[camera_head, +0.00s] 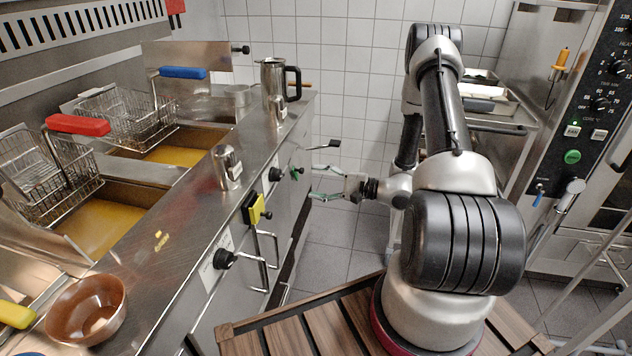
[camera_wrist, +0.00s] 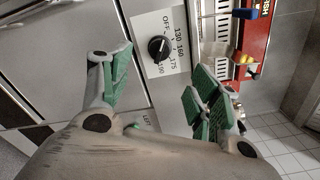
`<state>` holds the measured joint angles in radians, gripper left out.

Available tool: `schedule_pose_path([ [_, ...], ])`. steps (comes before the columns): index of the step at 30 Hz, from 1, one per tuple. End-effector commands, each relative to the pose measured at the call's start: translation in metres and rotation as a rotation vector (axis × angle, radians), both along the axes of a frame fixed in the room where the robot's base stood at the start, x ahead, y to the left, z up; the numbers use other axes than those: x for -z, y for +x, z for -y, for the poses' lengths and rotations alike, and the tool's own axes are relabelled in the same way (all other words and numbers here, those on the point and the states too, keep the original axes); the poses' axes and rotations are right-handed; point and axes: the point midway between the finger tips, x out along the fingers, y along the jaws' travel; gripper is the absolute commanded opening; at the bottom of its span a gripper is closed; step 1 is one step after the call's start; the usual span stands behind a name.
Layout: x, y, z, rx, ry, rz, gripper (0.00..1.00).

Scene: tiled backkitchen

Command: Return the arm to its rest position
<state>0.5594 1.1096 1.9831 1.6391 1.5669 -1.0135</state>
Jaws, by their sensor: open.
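My gripper (camera_head: 318,183) is at the middle of the head view, at the end of my grey and black arm, pointing left toward the fryer counter's front panel. Its green-padded fingers are spread apart and nothing is between them. In the wrist view my gripper (camera_wrist: 160,85) shows the two sides wide open, with a black temperature knob (camera_wrist: 158,48) on its white dial plate seen beyond them. I cannot tell from these views whether the fingertips touch the panel.
The fryer counter (camera_head: 190,215) runs along the left with a brown bowl (camera_head: 88,308), a metal shaker (camera_head: 227,166) and a jug (camera_head: 273,90) on it. Two fryer baskets (camera_head: 50,170) stand behind. An oven (camera_head: 590,150) stands at right. Tiled floor between is clear.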

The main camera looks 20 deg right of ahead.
Motion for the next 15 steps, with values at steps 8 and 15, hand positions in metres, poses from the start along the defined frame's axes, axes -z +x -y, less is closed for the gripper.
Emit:
schedule_pose_path([
  [8, 0.000, 0.000, 0.000, 0.000, 0.013, -0.018, 0.62],
  [15, 0.027, -0.054, -0.016, -0.161, 0.058, -0.321, 0.62],
])
